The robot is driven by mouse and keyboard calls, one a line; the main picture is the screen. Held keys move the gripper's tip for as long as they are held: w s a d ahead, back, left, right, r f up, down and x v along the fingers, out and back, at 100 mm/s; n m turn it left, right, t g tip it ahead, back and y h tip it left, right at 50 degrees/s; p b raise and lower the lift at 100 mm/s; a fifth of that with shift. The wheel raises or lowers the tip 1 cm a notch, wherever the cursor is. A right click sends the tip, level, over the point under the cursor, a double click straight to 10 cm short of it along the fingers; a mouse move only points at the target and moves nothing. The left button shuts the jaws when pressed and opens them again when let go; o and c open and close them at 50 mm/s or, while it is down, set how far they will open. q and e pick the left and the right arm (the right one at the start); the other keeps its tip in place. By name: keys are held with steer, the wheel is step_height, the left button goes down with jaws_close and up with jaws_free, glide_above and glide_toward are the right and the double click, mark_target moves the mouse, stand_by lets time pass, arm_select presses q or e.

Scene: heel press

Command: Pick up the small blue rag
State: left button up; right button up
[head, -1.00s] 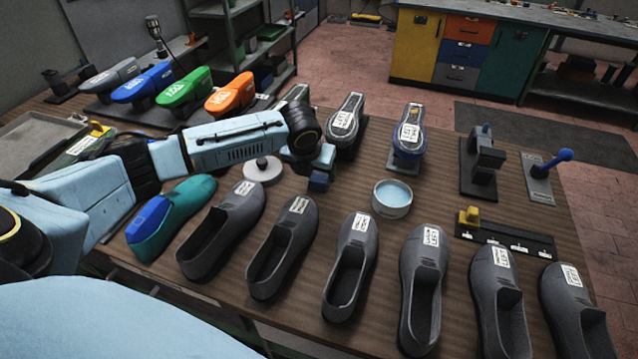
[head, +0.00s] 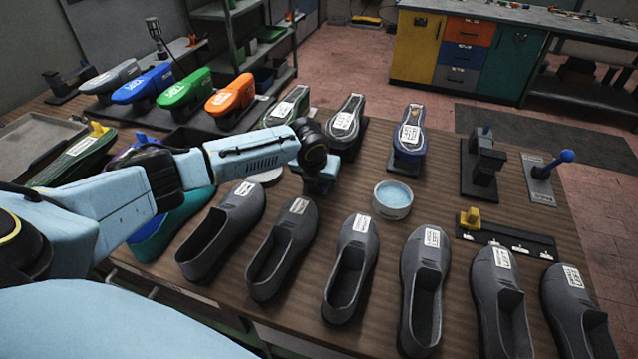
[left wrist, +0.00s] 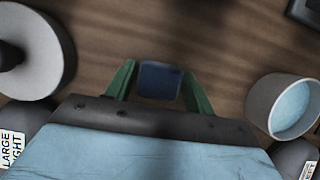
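The small blue rag (left wrist: 160,80) shows in the left wrist view as a dark blue square patch between the two green fingers of my left gripper (left wrist: 159,82). The fingers are spread, one on each side of the rag; I cannot tell whether they touch it. In the head view my left gripper (head: 319,180) is low over the wooden bench, behind the row of grey shoes, and the rag is mostly hidden under it. My right gripper is not in view.
A round tin with light blue contents (head: 392,199) stands to the right of the gripper. A white round lid (left wrist: 35,50) lies to its left. Grey shoes (head: 282,250) line the front, and lasts on stands (head: 345,122) stand behind. Bare bench lies between gripper and tin.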

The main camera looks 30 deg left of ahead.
arm_select(q)
steer(key=c, duration=0.5)
steer(key=shift+c, duration=0.2)
step_height(320, 180, up, 10)
steer(key=shift+r, duration=0.1)
